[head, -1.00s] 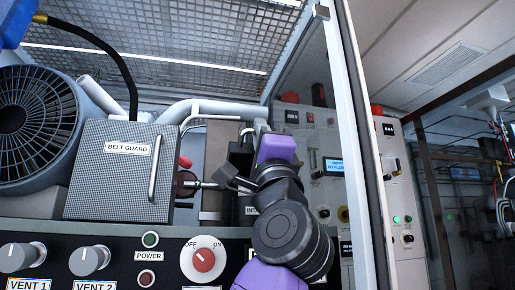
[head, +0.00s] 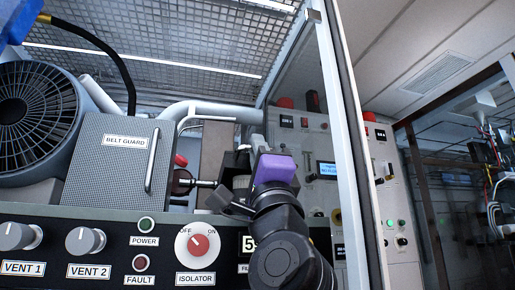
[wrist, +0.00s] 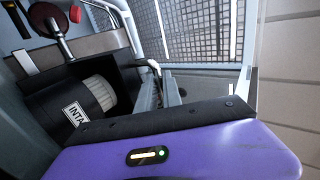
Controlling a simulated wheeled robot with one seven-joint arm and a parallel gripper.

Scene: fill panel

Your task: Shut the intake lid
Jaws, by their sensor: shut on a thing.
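The intake housing (wrist: 50,118) is a black box with a cut-off label beginning "INTA", at the left of the wrist view. A white ribbed cylinder (wrist: 95,96) shows in its opening. A dark flap beside the opening, which looks like the intake lid (wrist: 127,80), stands open. My gripper (wrist: 168,90) is shut at the lid's side; its grip is on what seems the lid's handle, mostly hidden by its own fingers. In the head view my gripper (head: 230,198) is in front of the intake, and its purple body hides much of it.
The belt guard (head: 108,170) stands left of the intake, beside the fan (head: 28,120). The control panel (head: 100,225) with knobs and isolator switch (head: 198,244) runs below. A white frame post (head: 340,130) rises at the right. A brown-grey plate (head: 214,160) stands behind.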

